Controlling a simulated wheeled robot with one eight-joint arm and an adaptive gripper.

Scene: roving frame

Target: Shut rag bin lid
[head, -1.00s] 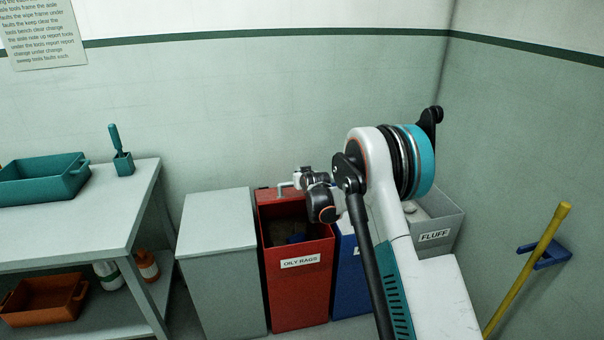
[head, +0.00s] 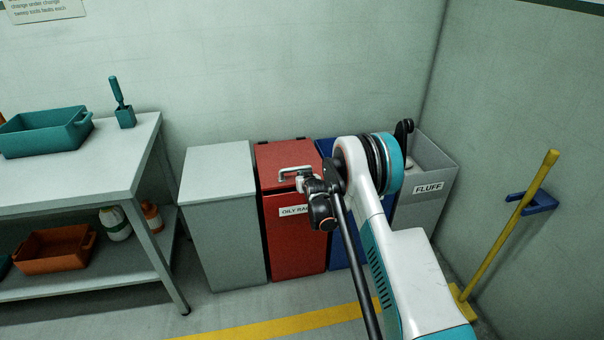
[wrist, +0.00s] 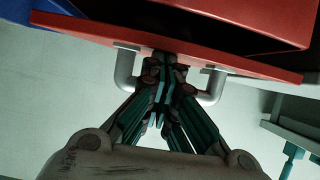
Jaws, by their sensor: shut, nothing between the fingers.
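The red oily rags bin (head: 292,245) stands in a row of bins against the wall. My gripper (head: 304,180) is at the front of the lid by the handle. In the wrist view my gripper (wrist: 166,62) is shut and empty, between the two arms of the handle (wrist: 213,86). My wrist hides part of the bin's label.
A grey bin (head: 222,220) stands close on the left. A blue bin (head: 324,150) and the grey fluff bin (head: 428,160) are on the right, partly behind my arm. A workbench (head: 100,180) is at the left. A yellow-handled broom (head: 510,225) leans at the right.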

